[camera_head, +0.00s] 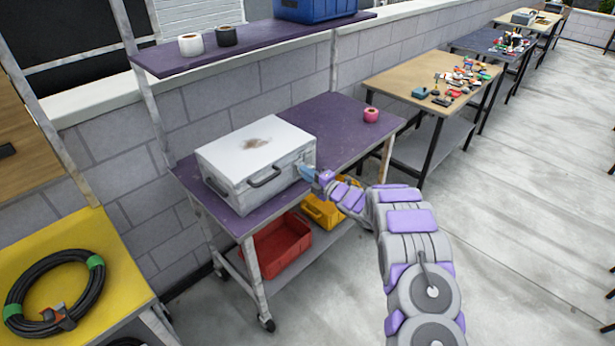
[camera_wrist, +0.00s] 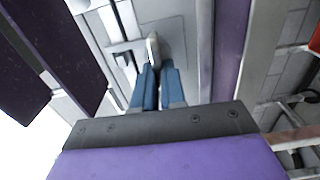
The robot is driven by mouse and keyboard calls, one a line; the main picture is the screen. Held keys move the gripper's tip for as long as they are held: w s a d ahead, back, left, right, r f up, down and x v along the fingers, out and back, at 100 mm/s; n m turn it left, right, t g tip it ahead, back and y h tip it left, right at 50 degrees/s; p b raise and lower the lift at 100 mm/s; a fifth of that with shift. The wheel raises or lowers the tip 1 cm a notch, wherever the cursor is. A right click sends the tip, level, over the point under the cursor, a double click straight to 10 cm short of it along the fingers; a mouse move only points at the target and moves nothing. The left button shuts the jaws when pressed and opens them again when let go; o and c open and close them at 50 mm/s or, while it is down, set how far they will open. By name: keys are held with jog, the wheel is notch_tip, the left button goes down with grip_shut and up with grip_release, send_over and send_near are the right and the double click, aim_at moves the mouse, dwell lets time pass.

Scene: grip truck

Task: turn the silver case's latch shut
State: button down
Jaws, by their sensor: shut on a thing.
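The silver case (camera_head: 235,150) sits on the purple-topped cart (camera_head: 330,125), its lid down and a brown stain on top. A dark handle (camera_head: 265,178) shows on its front. My gripper (camera_head: 306,172) is at the right part of the case's front. In the wrist view, my gripper's blue fingers (camera_wrist: 157,78) are shut on the pale latch (camera_wrist: 153,48), which stands out from the case's grey face (camera_wrist: 180,40). The fingertips hide the latch's lower end. In the head view the latch is mostly hidden by the gripper.
Red (camera_head: 275,248) and yellow (camera_head: 322,210) bins sit on the shelf below. A purple shelf (camera_head: 250,45) hangs above the case. A table with tools (camera_head: 410,80) stands behind. Open floor lies right.

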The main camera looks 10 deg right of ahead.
jog(key=shift+n, duration=0.3)
jog(key=c, duration=1.2)
grip_release()
jog(key=shift+w+a+f, duration=0.1)
jog(key=shift+f, duration=0.05)
jog(key=p+v, duration=0.3)
jog(key=v, duration=1.4)
